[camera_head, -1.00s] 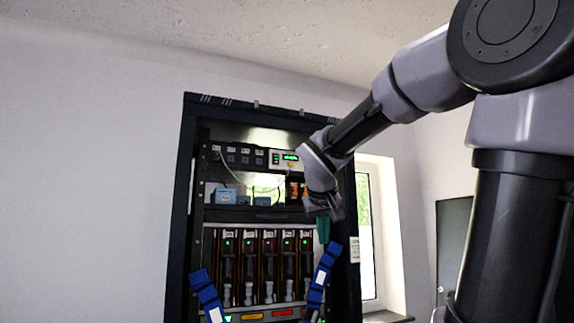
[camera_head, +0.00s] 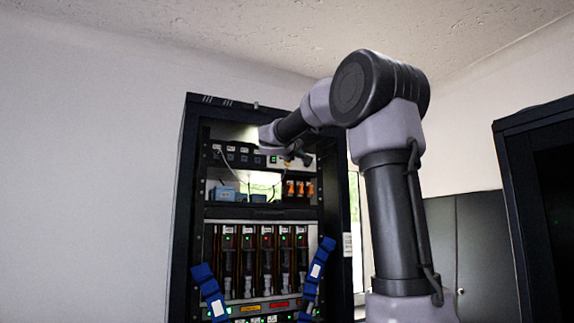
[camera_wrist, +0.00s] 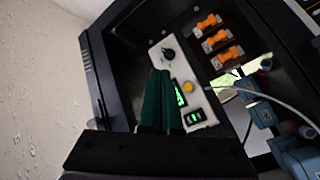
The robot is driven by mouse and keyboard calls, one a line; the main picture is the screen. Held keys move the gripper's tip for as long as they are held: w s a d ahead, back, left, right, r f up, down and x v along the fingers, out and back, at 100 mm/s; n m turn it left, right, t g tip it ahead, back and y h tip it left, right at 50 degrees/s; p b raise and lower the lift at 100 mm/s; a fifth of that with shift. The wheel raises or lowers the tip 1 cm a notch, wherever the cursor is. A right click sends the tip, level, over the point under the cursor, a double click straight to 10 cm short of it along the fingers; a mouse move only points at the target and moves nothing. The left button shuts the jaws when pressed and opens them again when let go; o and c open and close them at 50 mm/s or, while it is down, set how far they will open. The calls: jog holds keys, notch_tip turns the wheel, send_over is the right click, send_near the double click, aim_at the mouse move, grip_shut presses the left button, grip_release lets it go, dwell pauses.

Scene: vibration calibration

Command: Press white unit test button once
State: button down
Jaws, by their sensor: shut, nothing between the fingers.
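The white unit (camera_wrist: 186,90) is a narrow white panel in the upper part of the rack. In the wrist view it carries a black knob (camera_wrist: 168,54), green-lit displays and a round yellow-orange button (camera_wrist: 189,87). My gripper (camera_wrist: 160,72) is shut and empty, with its dark green fingers reaching over the panel. The fingers hide part of the larger green display, and their tips appear left of the button. I see no contact with the button. In the head view my gripper (camera_head: 301,157) is in front of the white unit (camera_head: 273,160), hiding much of its right part.
Orange switches (camera_wrist: 222,56) sit beside the unit in the wrist view. Blue terminal blocks (camera_wrist: 262,116) and a loose white cable are close by. The rack's frame (camera_head: 188,150) surrounds the opening. A second dark cabinet (camera_head: 515,200) stands at the right.

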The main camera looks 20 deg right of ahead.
jog(key=shift+w, duration=0.15)
send_near(292, 163)
jog(key=shift+w+d+r, duration=0.1)
jog(key=shift+w+d, duration=0.45)
jog(key=shift+d, duration=0.35)
jog(key=shift+w+d+r, duration=0.1)
jog(key=shift+w+d, duration=0.4)
jog(key=shift+d, duration=0.45)
jog(key=shift+w, duration=0.1)
dwell(0.7)
jog(key=shift+w, duration=0.3)
jog(key=shift+w, duration=0.4)
dwell(0.6)
jog(key=shift+s, duration=0.8)
jog(key=shift+s, duration=0.1)
